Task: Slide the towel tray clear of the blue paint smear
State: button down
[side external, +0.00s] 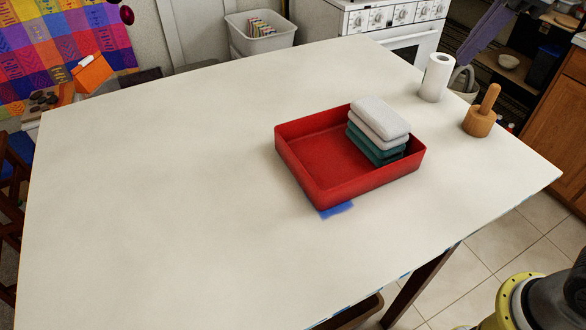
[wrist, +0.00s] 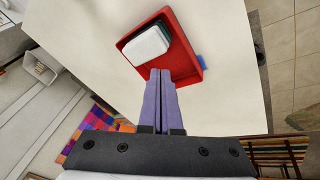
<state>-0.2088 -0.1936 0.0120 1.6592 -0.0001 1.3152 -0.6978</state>
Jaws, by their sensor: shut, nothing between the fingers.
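The red towel tray (side external: 375,184) stands on the pale table, right of its middle. It holds a stack of folded towels (side external: 382,114), white above dark green, at its right end. The blue paint smear (side external: 337,210) shows past the tray's near corner; the tray seems to cover part of it. In the wrist view the tray (wrist: 186,79) lies beyond my fingertips, with the smear (wrist: 204,62) at its right edge and the white towel (wrist: 147,45) at its left. My gripper (wrist: 160,72) is shut and empty; its fingertips overlap the tray in the picture, contact unclear.
A paper roll (side external: 436,78) and a wooden peg on a round base (side external: 479,122) stand beyond the tray, toward the table's right edge. The table (side external: 160,190) is bare to the tray's left. Part of my arm shows at the lower right.

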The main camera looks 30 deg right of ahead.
aim_at(339, 164)
jog(key=w+a+f+n+g, duration=0.25)
jog(key=w+a+f, duration=0.35)
jog(key=a, duration=0.5)
jog(key=w+a+f+n+g, duration=0.1)
jog(key=w+a+f+n, duration=0.3)
jog(key=w+a, duration=0.45)
jog(key=shift+n+g+h, duration=0.25)
jog(key=shift+n+h, duration=0.15)
jog(key=shift+n, duration=0.15)
jog(key=a+f, duration=0.2)
jog(key=f, duration=0.3)
jog(key=s+a+f, duration=0.1)
jog(key=a+f, duration=0.1)
jog(key=f, duration=0.3)
jog(key=s+a+f, duration=0.1)
jog(key=a+f, duration=0.1)
jog(key=f, duration=0.4)
jog(key=shift+s+a+f, duration=0.1)
jog(key=shift+s+a, duration=0.15)
jog(key=shift+a, duration=0.1)
jog(key=shift+d, duration=2)
jog(key=d, duration=1.1)
jog(key=shift+d, duration=0.2)
